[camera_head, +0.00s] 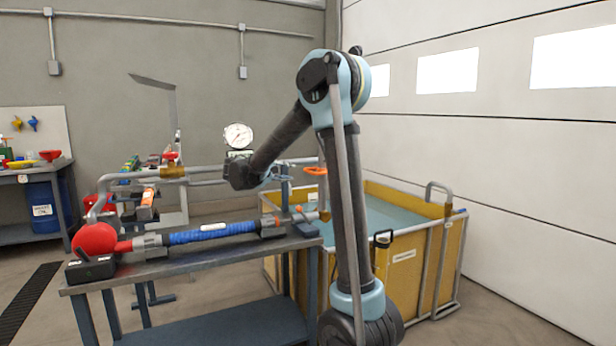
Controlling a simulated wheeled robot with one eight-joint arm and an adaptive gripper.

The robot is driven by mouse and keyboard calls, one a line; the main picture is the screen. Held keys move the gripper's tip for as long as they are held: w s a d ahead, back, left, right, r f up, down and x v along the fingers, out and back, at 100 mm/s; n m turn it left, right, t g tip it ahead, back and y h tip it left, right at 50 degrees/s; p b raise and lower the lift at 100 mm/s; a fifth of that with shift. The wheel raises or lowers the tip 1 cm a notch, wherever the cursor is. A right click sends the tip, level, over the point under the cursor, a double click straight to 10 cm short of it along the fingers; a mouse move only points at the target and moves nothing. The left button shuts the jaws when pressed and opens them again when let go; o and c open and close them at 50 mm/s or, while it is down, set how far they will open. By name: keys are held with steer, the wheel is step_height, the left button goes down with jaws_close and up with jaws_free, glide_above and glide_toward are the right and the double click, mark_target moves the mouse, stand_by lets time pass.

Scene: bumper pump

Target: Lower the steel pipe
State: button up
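A grey steel pipe (130,176) rises in a bend from the red round pump body (95,240) on the bench and runs right, above the bench. A brass valve (174,171) with a red handle sits on it. My arm stands in front, its forearm reaching down left across the pipe run.
A pressure gauge (238,136) stands behind my forearm. A blue-sleeved tube (212,232) lies along the metal bench (190,262). A yellow-sided water tank (407,281) stands behind my arm at the right. A side table (36,176) is at the far left.

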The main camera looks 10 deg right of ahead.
mark_target(308, 172)
steer(key=x, duration=1.4)
steer(key=shift+w+d, duration=0.15)
steer(key=shift+d, duration=0.1)
jaws_close()
